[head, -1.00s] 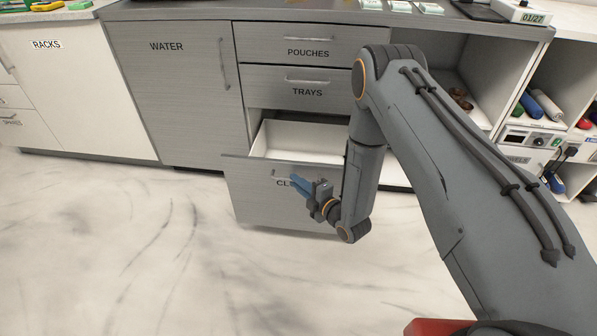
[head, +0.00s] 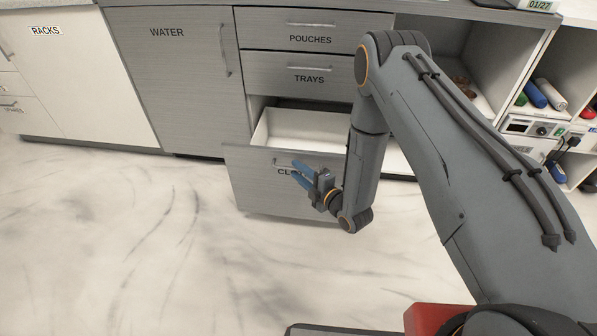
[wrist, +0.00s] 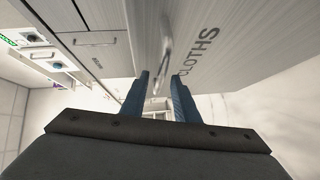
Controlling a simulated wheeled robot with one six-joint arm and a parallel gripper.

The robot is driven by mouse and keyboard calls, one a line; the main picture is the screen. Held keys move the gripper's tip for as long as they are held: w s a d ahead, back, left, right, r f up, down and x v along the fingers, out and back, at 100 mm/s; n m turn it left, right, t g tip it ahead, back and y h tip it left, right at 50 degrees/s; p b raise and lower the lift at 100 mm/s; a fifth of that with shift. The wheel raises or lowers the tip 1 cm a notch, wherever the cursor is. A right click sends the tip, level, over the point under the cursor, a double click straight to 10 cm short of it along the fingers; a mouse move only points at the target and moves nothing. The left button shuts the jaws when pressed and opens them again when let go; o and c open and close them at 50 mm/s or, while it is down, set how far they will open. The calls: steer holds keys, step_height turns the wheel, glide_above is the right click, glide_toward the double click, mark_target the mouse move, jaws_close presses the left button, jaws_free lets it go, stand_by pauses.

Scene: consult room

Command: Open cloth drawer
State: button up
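The cloth drawer (head: 262,188) is a grey drawer marked CLOTHS, low in the cabinet. It stands pulled out, and its white inside (head: 300,124) shows no contents in the visible part. Its metal handle (head: 279,162) is near the top of its front, and in the wrist view the handle (wrist: 166,42) lines up with the gap between my fingertips. My gripper (head: 294,169) has blue fingers and is open at the drawer front, close to the handle. In the wrist view my fingers (wrist: 160,76) are apart with nothing clamped between them. My arm hides the drawer's right part.
Closed drawers marked POUCHES (head: 268,37) and TRAYS (head: 268,72) are above. The closed WATER door (head: 175,85) and white RACKS cabinet (head: 80,85) stand to the left. Open shelves (head: 470,40) are at right. The marble-look floor (head: 110,230) in front is clear.

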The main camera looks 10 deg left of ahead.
steer(key=v, duration=0.7)
steer(key=shift+s+p, duration=0.15)
steer(key=shift+p, duration=0.2)
steer(key=shift+d, duration=0.2)
